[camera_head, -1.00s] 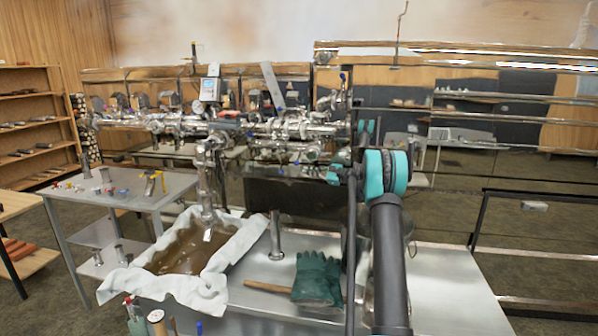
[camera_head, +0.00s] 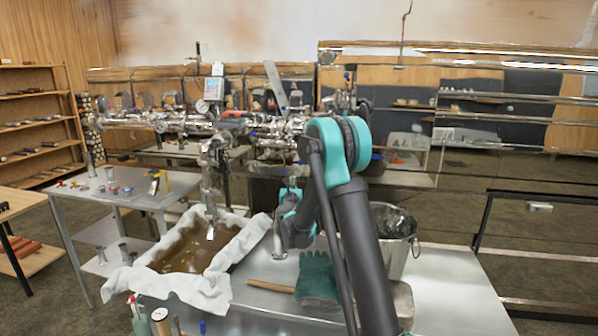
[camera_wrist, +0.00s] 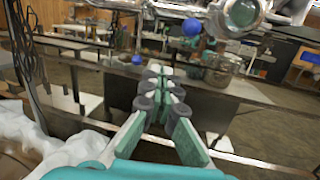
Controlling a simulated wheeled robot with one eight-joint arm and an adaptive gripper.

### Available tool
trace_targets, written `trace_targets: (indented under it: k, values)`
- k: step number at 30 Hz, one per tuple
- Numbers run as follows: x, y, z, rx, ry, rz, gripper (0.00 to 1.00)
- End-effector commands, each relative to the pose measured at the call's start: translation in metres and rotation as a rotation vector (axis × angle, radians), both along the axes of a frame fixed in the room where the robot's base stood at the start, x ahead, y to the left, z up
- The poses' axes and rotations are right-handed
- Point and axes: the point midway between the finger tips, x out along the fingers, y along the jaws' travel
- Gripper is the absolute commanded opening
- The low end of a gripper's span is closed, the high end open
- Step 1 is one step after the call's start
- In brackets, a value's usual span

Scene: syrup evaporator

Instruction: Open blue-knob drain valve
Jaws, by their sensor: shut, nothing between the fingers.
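My gripper (camera_wrist: 163,78) is in the middle of the wrist view, its fingers shut together and empty. A round blue knob (camera_wrist: 192,27) shows ahead, above and right of the fingertips, just below shiny metal pipework. A second, smaller blue knob (camera_wrist: 136,60) shows left of the fingertips. Both look apart from the fingers; I cannot tell which one belongs to the drain valve.
A cloth-lined pan of brown liquid (camera_head: 185,255) stands at the bench's left, below a vertical pipe. A side table (camera_head: 130,190) holds small parts.

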Motion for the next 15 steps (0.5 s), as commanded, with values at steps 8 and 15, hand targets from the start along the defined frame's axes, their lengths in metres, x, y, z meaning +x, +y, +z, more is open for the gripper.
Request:
trace_targets:
  k: [8, 15]
  values:
    - [-0.047, -0.007, 0.015, 0.103, -0.091, -0.11, 0.0]
    - [-0.025, -0.014, 0.02, 0.11, -0.096, -0.117, 0.0]
